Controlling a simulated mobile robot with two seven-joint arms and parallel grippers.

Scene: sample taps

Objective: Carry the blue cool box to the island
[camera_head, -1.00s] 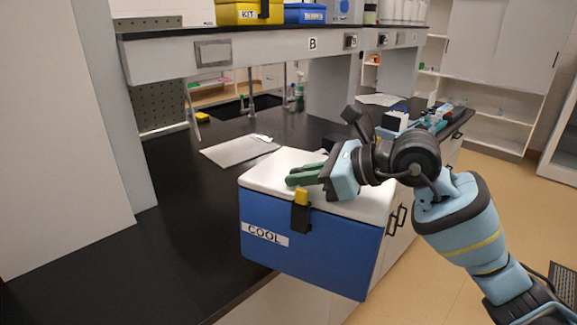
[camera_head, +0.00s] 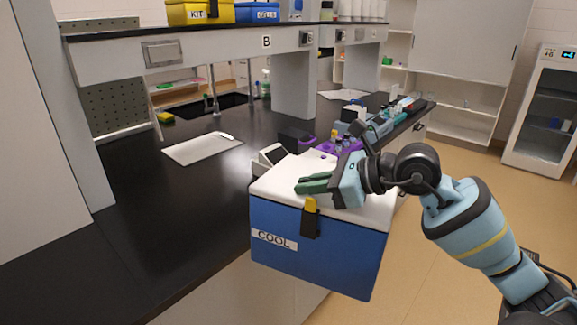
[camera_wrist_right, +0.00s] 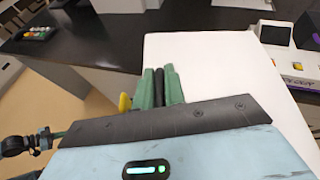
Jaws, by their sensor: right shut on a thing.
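The blue cool box (camera_head: 335,250) has a white lid, a yellow and black latch and a COOL label. It is upright at the near edge of a long black-topped bench (camera_head: 140,235), covering part of the edge; I cannot tell whether it touches the bench. I cannot tell whether this bench is the island. My right gripper (camera_head: 300,185) lies low over the lid, its green fingers shut on the box's black handle. In the right wrist view the fingers (camera_wrist_right: 160,80) are close together around a dark bar, over the white lid (camera_wrist_right: 205,70).
A shelf (camera_head: 200,48) with a KIT box spans above. Open floor (camera_head: 430,240) lies to the right, with a glass-fronted cabinet (camera_head: 545,115) behind.

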